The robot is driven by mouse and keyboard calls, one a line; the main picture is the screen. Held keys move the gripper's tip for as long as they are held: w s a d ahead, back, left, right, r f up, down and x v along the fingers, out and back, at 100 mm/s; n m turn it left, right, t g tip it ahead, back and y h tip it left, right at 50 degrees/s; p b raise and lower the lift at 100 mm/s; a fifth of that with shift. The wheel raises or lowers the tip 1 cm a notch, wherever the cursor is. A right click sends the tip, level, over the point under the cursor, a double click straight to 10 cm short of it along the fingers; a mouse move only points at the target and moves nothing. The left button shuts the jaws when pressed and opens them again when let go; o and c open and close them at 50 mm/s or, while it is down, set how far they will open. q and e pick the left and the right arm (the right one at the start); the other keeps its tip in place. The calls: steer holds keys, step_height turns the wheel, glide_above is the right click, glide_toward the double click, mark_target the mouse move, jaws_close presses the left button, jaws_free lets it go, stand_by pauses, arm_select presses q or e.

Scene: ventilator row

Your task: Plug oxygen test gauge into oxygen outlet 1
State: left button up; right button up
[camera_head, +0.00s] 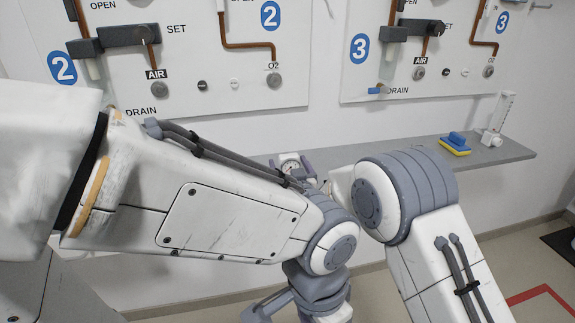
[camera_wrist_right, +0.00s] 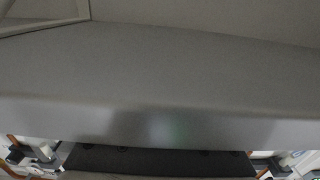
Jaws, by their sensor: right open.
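A small round gauge with a white dial (camera_head: 289,161) shows at the shelf's left part in the head view, partly hidden by my arms. My right gripper (camera_head: 291,168) is open there, with a grey-purple finger on each side of the gauge. I cannot tell whether the fingers touch it. My left arm crosses in front, and its gripper (camera_head: 266,306) shows only in part at the bottom, its jaws unclear. Oxygen outlet 1 is not in view. The right wrist view shows mostly a plain grey surface; the gauge cannot be made out there.
Wall panel 2 (camera_head: 200,85) has an O2 outlet (camera_head: 274,80); panel 3 (camera_head: 455,85) has another O2 outlet (camera_head: 488,71).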

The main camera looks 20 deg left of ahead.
steer(key=shift+w, duration=0.1)
stand_by(0.6)
jaws_close()
steer(key=shift+w+r, duration=0.1)
steer(key=shift+r, duration=0.9)
steer(key=b+v, duration=0.2)
steer(key=v, duration=1.2)
stand_by(0.6)
